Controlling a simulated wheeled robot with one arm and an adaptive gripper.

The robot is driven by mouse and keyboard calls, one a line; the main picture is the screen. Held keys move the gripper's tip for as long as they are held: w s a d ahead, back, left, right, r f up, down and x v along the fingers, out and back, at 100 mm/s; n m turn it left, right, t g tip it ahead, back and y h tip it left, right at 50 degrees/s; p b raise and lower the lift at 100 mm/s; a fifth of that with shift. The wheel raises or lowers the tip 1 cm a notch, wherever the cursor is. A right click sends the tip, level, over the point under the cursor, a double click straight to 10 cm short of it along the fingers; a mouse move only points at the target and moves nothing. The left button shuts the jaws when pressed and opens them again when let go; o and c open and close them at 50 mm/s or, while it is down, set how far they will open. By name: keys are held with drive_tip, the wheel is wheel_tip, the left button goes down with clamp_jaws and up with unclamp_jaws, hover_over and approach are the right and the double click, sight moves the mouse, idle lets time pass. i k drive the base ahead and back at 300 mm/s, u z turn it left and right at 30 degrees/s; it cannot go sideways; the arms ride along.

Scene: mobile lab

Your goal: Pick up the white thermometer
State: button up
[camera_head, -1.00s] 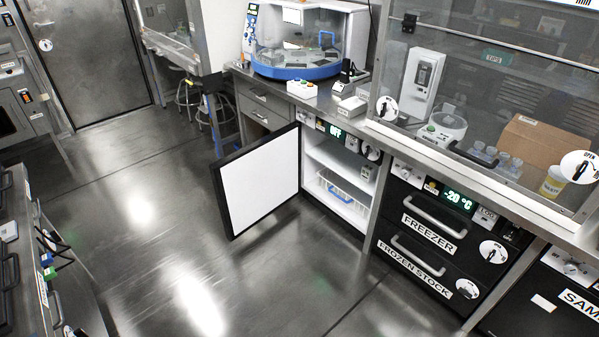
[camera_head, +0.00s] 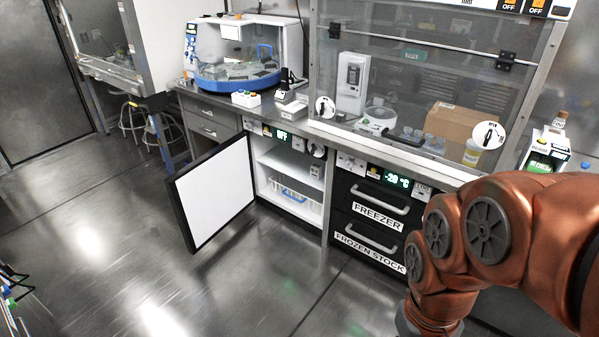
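I cannot make out a white thermometer with certainty. A tall white device with a dark display (camera_head: 353,82) stands upright behind the clear sash of the hood. A small white piece (camera_head: 316,171) shows at the right side of the open fridge, too small to identify. My orange arm reaches in from the right in front of the freezer drawers. Its end runs to the bottom edge, and my gripper is not in view.
The fridge door (camera_head: 214,193) stands open into the floor space, with a wire basket (camera_head: 297,194) inside the fridge. Freezer drawers (camera_head: 370,226) are shut. A blue-based machine (camera_head: 238,50) stands on the counter. Open floor (camera_head: 130,245) lies at left and centre.

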sight(316, 170)
drive_tip(key=z, duration=0.15)
drive_tip(key=i, duration=1.95)
drive_tip(key=u, duration=1.35)
drive_tip(key=i, duration=0.55)
drive_tip(key=u, duration=0.4)
